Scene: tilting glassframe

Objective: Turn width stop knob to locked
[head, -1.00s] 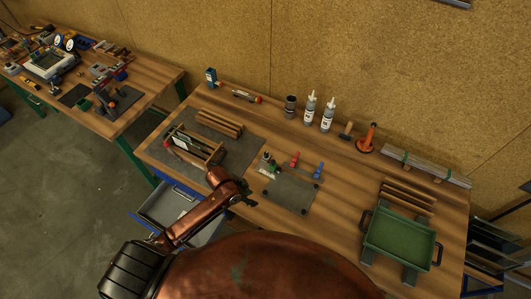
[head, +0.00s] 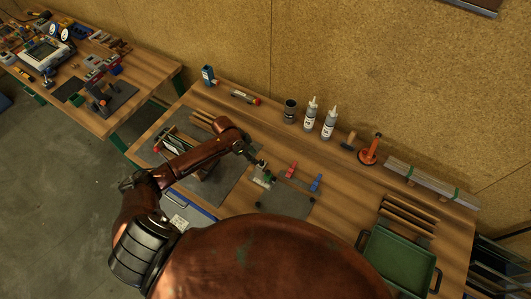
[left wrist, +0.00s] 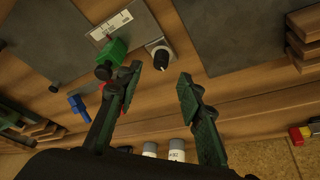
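My left gripper (head: 252,157) is above the bench beside a small fixture (head: 263,177). In the left wrist view its two green-padded fingers (left wrist: 160,76) are apart, with nothing between them. In the head view the knob is too small to tell apart. My right gripper is not in view.
Red (head: 291,170) and blue (head: 315,183) clamps stand right of the fixture. A grey mat (head: 286,204) lies in front. White bottles (head: 329,123) and an orange-red stand (head: 370,150) are behind. A green tray (head: 396,262) sits at the right.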

